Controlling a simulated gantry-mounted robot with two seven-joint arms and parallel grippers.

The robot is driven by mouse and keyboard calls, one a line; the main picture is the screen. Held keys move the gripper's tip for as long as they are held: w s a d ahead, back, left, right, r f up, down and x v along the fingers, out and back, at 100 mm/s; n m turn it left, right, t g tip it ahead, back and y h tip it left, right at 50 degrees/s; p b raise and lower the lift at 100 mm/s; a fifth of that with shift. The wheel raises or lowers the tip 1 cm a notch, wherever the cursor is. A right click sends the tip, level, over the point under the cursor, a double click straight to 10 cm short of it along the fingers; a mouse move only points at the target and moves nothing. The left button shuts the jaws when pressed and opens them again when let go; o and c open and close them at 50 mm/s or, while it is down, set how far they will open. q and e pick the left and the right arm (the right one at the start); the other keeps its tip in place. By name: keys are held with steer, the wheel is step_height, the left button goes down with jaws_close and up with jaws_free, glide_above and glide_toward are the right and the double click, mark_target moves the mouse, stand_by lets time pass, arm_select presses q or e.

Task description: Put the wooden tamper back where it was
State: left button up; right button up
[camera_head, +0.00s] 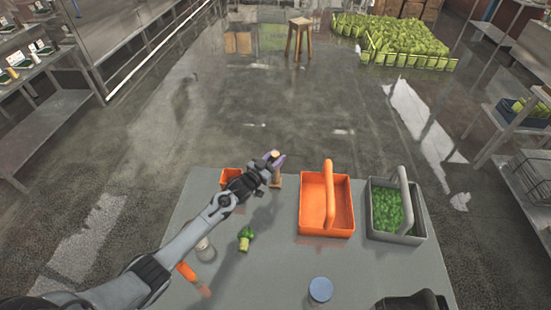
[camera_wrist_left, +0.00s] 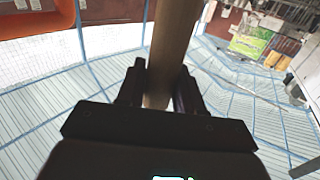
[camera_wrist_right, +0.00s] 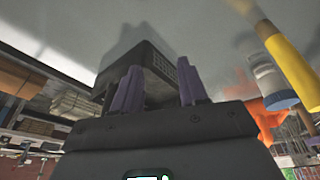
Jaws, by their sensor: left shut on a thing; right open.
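The wooden tamper (camera_wrist_left: 172,45) is a tan rod that stands between the fingers of my left gripper (camera_wrist_left: 160,85) in the left wrist view. In the head view my left gripper (camera_head: 276,165) is shut on it at the table's far edge, with the tamper's tan top (camera_head: 275,154) just above the fingers and its tan lower part (camera_head: 276,181) below. I cannot tell whether its foot touches the table. My right gripper (camera_wrist_right: 158,90) is open in the right wrist view, its purple fingers apart, with a dark box shape (camera_wrist_right: 145,65) behind them.
A small orange container (camera_head: 230,175) is beside my left gripper. An orange basket (camera_head: 327,232) and a grey basket (camera_head: 405,239) with green contents stand to the right. A green bag (camera_head: 246,238), a blue-lidded jar (camera_head: 320,289) and an orange item (camera_head: 186,271) are nearer. The table's front middle is mostly clear.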

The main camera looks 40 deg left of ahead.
arm_select(q)
steer(key=shift+f, duration=0.1)
steer(key=o, duration=1)
